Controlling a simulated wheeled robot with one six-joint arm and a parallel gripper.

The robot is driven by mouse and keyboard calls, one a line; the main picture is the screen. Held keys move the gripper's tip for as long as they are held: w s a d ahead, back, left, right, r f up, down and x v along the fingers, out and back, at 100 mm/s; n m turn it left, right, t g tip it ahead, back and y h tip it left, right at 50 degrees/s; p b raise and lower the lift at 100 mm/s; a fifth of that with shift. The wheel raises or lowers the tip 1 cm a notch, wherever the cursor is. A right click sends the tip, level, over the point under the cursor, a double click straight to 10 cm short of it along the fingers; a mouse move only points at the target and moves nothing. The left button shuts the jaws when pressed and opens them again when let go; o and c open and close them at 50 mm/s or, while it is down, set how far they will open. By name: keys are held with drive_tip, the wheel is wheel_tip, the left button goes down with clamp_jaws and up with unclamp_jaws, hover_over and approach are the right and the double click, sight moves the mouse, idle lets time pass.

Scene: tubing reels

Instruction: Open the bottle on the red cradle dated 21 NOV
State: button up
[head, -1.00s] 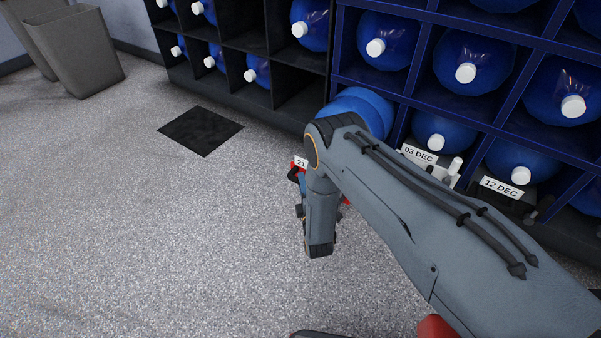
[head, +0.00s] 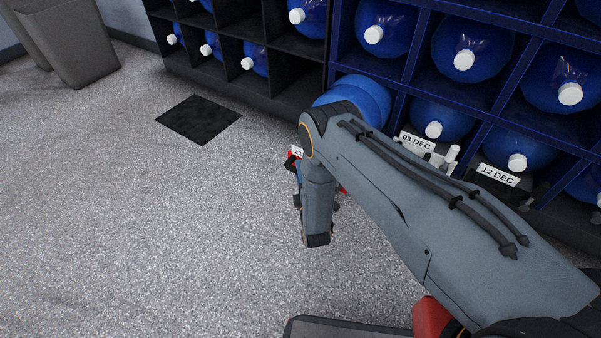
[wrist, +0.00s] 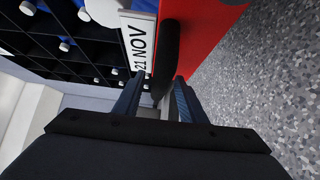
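The red cradle (wrist: 205,30) with its white "21 NOV" label (wrist: 138,45) fills the upper middle of the wrist view, seen close and tilted. A black handle-like bar (wrist: 168,50) stands on its face beside the label. My gripper (wrist: 159,80) is open, its two fingers apart, with the near end of the bar appearing between them; contact cannot be told. In the head view my arm hides most of the cradle; only a red corner and a "21" label (head: 297,152) show. A blue bottle (head: 352,97) shows behind my arm. A white cap (wrist: 102,10) shows at the wrist view's top.
A blue rack (head: 420,90) of capped blue bottles stands at the right, with cradles labelled "03 DEC" (head: 417,142) and "12 DEC" (head: 497,175). A black rack (head: 280,97) adjoins it. A dark floor mat (head: 198,119) and grey bins (head: 75,45) lie left.

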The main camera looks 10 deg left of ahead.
drive_tip(key=p+v, duration=0.2)
drive_tip(key=v, duration=0.5)
drive_tip(key=shift+s, duration=0.3)
drive_tip(key=shift+d, duration=0.1)
